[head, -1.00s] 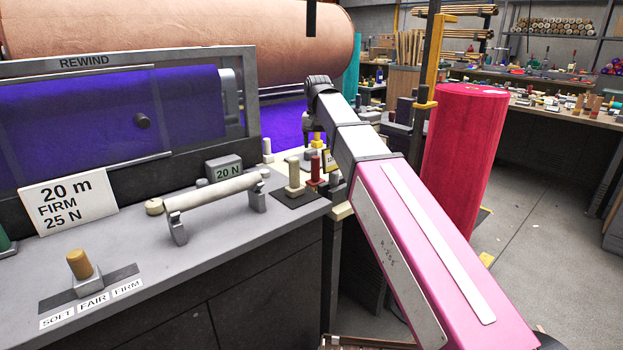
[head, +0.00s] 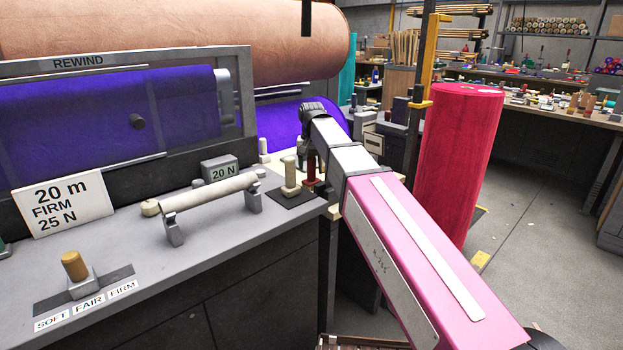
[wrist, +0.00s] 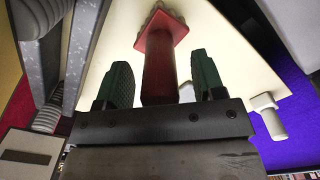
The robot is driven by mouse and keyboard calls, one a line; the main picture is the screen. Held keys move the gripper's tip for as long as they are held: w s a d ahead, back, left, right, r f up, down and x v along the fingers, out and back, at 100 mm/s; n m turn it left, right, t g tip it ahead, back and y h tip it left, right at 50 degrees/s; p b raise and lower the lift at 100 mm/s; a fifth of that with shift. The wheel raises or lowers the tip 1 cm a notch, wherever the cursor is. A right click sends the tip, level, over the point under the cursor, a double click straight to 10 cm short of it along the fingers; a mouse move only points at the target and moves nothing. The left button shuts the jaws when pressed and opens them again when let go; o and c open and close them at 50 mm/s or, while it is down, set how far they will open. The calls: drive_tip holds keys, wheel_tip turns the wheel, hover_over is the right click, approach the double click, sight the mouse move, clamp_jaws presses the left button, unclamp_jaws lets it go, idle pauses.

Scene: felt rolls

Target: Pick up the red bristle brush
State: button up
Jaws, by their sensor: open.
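The red bristle brush (wrist: 158,65) fills the middle of the wrist view. Its handle points back toward my gripper (wrist: 162,82), and its square red head with pale bristles lies farther away, at the top edge. The two green-padded fingers are open, one on each side of the handle, with gaps visible. In the head view, a red upright piece (head: 311,166), which looks like the same brush, stands at the bench corner directly under my wrist. My arm's end partly hides it, and the fingers are not clear there.
A cream peg (head: 290,178) on a dark plate stands close to the left of the red piece. A tall red felt roll (head: 458,160) stands right of my arm.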

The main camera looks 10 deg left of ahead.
drive_tip(key=c, duration=1)
drive_tip(key=shift+r, duration=0.1)
wheel_tip(320, 180, up, 10)
drive_tip(key=shift+f, duration=0.1)
